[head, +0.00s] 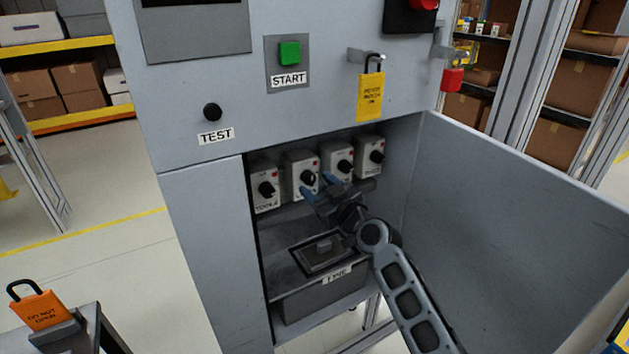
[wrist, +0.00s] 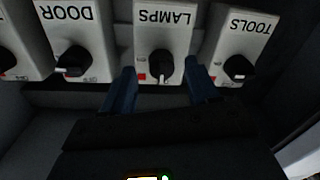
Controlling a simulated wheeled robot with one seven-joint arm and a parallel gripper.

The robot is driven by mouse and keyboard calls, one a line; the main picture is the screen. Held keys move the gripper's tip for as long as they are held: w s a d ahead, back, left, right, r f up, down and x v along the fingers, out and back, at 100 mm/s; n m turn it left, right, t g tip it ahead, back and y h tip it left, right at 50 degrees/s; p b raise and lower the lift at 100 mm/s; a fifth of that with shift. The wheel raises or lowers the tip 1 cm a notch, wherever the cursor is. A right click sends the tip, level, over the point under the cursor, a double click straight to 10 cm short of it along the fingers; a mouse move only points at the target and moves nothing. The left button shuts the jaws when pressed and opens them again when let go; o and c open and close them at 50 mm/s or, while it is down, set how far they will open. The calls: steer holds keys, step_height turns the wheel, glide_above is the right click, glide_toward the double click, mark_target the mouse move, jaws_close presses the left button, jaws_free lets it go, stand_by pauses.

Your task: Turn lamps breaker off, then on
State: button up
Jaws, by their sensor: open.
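The lamps breaker (head: 299,163) is the second from the left in a row of grey-white switch boxes inside the open cabinet. The wrist view is upside down and shows its label LAMPS (wrist: 167,18) and its black rotary knob (wrist: 160,66). The knob's light pointer mark faces down in that picture, with a red mark to its left. My gripper (head: 317,187) is in front of this breaker. Its two blue fingers are open, one on each side of the knob in the wrist view (wrist: 160,84), with visible gaps. I cannot tell whether the fingertips reach the knob's depth.
The tools breaker (head: 264,187) and door breaker (head: 337,158) flank the lamps breaker closely. A further breaker (head: 369,156) is at the right. Below is a box labelled LINE (head: 338,273). The open cabinet door (head: 500,240) stands right of my arm. A yellow padlock tag (head: 370,97) hangs above.

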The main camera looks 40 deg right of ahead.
steer(key=shift+x, duration=1)
steer(key=c, duration=1)
